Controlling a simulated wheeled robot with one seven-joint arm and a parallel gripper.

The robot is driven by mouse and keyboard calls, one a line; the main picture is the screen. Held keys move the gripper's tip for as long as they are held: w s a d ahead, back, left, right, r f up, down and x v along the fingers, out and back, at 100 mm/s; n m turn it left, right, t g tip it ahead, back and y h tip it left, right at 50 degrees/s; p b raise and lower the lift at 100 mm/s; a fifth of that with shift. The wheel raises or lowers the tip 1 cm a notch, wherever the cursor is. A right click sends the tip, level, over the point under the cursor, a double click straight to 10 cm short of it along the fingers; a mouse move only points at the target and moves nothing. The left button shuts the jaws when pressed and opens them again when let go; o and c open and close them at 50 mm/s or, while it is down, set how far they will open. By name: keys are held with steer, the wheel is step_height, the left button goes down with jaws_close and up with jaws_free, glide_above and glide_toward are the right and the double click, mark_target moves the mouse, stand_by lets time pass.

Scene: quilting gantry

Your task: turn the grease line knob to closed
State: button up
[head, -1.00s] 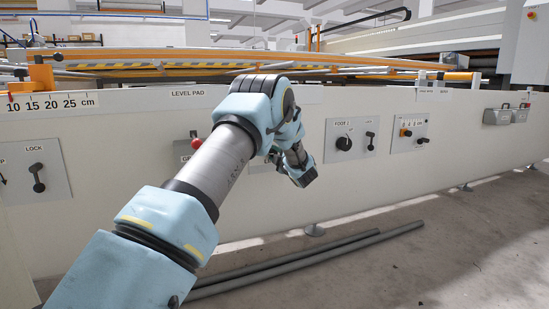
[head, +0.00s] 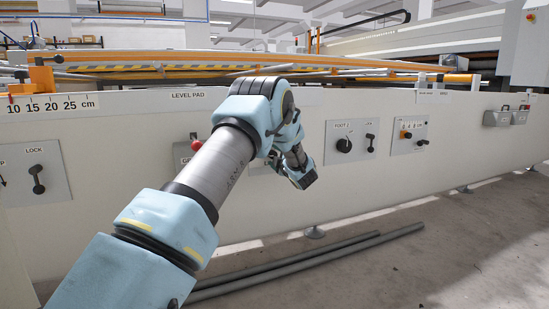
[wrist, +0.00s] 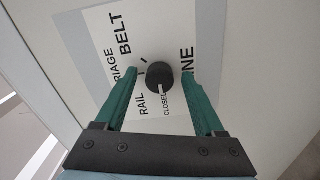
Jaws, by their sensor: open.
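The grease line knob (wrist: 160,75) is a round black knob on a white label plate (wrist: 105,22) in the wrist view. The plate shows BELT, RAIL, CLOSED and two partly hidden words ending in RIAGE and NE. A white mark lies at the knob's edge on the CLOSED side; I cannot tell whether it is the pointer. My gripper (wrist: 162,78) is open, with its green fingers on either side of the knob. I cannot tell whether they touch it. In the head view my gripper (head: 303,176) is near the panel, and my arm hides the knob.
The long cream panel carries a LOCK lever (head: 37,179) at left, a red knob (head: 196,145) beside my arm, and a FOOT plate with a black knob (head: 344,145) to the right. Grey pipes (head: 300,258) lie on the floor below.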

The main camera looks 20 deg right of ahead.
steer(key=s+d+p, duration=0.1)
steer(key=s+p, duration=0.2)
steer(key=s, duration=0.7)
steer(key=shift+s+d, duration=0.2)
steer(key=shift+s, duration=0.15)
